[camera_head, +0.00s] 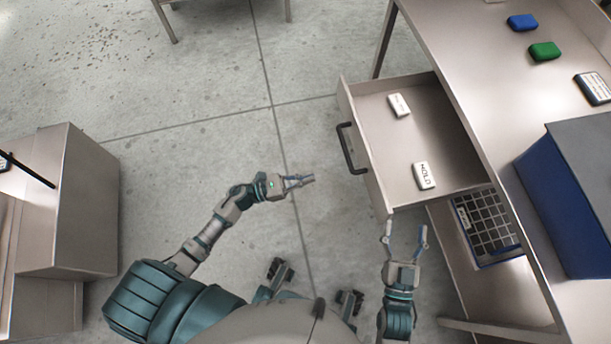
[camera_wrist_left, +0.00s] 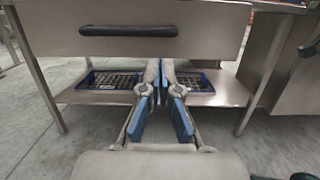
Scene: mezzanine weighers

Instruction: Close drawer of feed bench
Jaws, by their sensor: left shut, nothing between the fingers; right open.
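The feed bench's drawer (camera_head: 407,147) stands pulled out toward the left in the head view, with two white labelled blocks (camera_head: 399,105) inside. Its dark handle (camera_head: 349,148) is on the front face; it also shows in the left wrist view (camera_wrist_left: 128,31) above my fingers. My left gripper (camera_head: 310,179) is shut and empty, left of the drawer front and apart from it. It also shows in the left wrist view (camera_wrist_left: 161,90), pointing at the bench below the handle. My right gripper (camera_head: 406,232) is open and empty, near the drawer's lower corner in the head view.
The bench top (camera_head: 471,57) carries a blue block (camera_head: 522,22), a green block (camera_head: 544,51) and a large blue-sided box (camera_head: 563,210). A metal cabinet (camera_head: 75,200) stands at the left. The floor between is clear.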

